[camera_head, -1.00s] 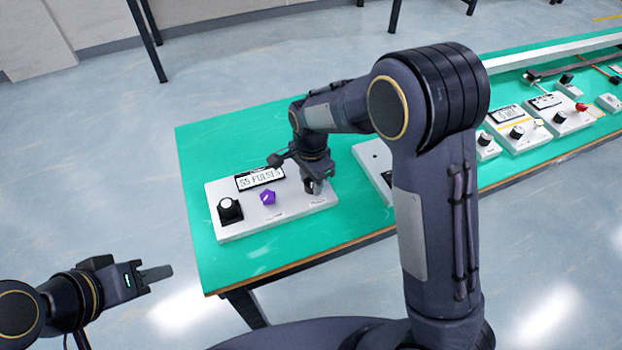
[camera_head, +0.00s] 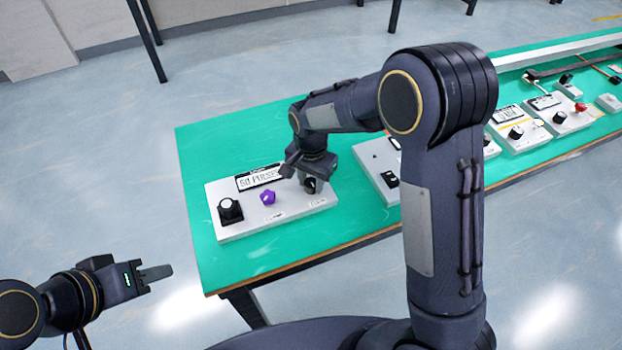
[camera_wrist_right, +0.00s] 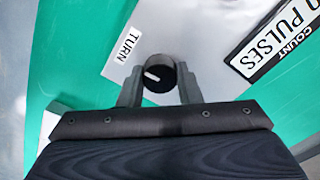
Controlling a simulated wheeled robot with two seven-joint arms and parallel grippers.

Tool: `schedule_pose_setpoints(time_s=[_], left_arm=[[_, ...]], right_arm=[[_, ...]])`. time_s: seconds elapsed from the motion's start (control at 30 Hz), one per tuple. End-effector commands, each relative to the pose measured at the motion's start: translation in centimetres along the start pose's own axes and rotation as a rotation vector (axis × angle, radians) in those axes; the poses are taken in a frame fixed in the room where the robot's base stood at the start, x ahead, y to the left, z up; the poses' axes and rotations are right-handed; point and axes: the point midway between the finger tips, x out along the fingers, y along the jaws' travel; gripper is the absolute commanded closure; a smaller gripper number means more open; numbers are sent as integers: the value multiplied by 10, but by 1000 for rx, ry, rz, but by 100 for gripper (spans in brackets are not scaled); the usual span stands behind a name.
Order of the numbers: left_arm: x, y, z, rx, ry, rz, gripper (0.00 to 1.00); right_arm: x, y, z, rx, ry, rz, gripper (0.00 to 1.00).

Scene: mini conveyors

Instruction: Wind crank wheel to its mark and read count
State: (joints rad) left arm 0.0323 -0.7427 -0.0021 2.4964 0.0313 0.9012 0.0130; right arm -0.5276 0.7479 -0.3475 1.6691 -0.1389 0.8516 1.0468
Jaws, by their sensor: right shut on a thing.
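A white box (camera_head: 290,222) lies at the left end of the green table. It carries a count display (camera_head: 259,178), a purple knob (camera_head: 267,198) and a black knob with a white top (camera_head: 230,209). The display reads 50 or 60 PULSES; the first digit is unclear. My right gripper (camera_head: 311,187) is shut on the crank wheel (camera_wrist_right: 157,73), a black round knob with a white pointer line beside a TURN label (camera_wrist_right: 128,45). Its fingers (camera_wrist_right: 159,82) stand on both sides of it. My left gripper (camera_head: 156,274) hangs off the table at lower left, seen side-on.
A second white box (camera_head: 370,157) stands to the right, partly hidden by my right arm. More boxes with knobs and displays (camera_head: 508,115) line the green table (camera_head: 205,150) further right. Bare floor lies in front and to the left.

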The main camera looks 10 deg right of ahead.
Motion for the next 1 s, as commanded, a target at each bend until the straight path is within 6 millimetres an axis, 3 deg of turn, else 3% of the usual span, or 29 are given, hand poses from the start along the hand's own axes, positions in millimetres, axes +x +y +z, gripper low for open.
schedule_pose_setpoints(time_s=[1.0], left_arm=[[0,0,0,0,0,0,64]], right_arm=[[-1,0,-1,-967,1,-2,92]])
